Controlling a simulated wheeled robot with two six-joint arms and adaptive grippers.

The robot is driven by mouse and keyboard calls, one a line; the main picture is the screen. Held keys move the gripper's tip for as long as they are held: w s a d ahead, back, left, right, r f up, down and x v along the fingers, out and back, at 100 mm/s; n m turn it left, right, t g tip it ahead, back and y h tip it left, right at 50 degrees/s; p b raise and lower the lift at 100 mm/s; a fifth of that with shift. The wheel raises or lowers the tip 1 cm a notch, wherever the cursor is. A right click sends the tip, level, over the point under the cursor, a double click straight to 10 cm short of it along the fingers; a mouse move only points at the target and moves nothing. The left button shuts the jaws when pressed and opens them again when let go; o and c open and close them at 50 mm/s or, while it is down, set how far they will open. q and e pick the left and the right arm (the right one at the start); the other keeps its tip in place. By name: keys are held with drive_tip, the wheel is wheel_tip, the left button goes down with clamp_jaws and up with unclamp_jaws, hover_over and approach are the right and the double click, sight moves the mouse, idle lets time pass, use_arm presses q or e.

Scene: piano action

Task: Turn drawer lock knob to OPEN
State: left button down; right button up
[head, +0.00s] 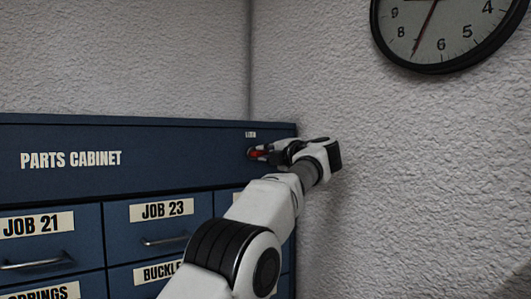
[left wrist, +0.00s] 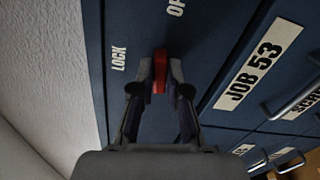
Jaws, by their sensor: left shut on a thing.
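The red lock knob (head: 257,154) is near the top right corner of the blue parts cabinet (head: 170,160). In the left wrist view the red knob (left wrist: 160,70) sits between the two fingertips of my left gripper (left wrist: 160,76), which is shut on it. A LOCK label (left wrist: 118,58) is left of the knob, and a partly cut-off label starting "OP" (left wrist: 176,8) is above it. In the head view my left gripper (head: 266,153) reaches the knob from the right and partly hides it. My right gripper is not in view.
Drawers labelled JOB 21 (head: 30,224) and JOB 23 (head: 163,209) have protruding metal handles below the cabinet's top panel. A rough pale wall (head: 420,180) stands close to the cabinet's right side. A round clock (head: 445,35) hangs high on it.

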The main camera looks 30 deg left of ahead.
use_arm(q)
drive_tip(key=shift+m, duration=1)
drive_tip(key=c, duration=1.2)
unclamp_jaws()
drive_tip(key=shift+o, duration=0.2)
drive_tip(key=shift+a+f, duration=0.15)
drive_tip(key=v, duration=1.1)
drive_tip(key=shift+d, duration=0.35)
